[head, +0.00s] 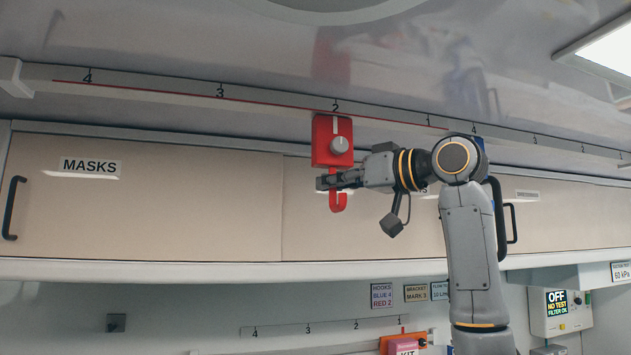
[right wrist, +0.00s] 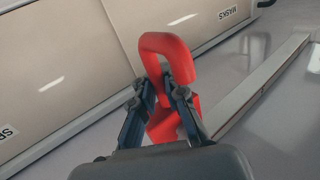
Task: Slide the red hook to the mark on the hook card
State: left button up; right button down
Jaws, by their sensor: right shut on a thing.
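The red hook (head: 321,152) hangs from the overhead rail (head: 250,105), its plate just under the number 2, with a grey knob (head: 340,145) on its front. In the right wrist view the hook's red loop (right wrist: 165,52) passes between the two fingers (right wrist: 164,95). The hook card (head: 382,296) on the wall below reads blue 4, red 2. My left gripper is not in view.
A blue piece (head: 480,143) on the rail is mostly hidden behind my right arm. Cabinet doors (head: 180,205) with black handles run below the rail. A lower scale (head: 320,326) is on the wall, with a red item (head: 425,338) near its 1.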

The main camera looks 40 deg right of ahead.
jog(key=shift+f, duration=0.1)
jog(key=c, duration=1.5)
grip_release()
jog(key=shift+s+d, duration=0.1)
jog(key=shift+o, duration=0.5)
jog(key=shift+s, duration=0.15)
jog(key=v, duration=1.2)
jog(key=shift+r, duration=0.2)
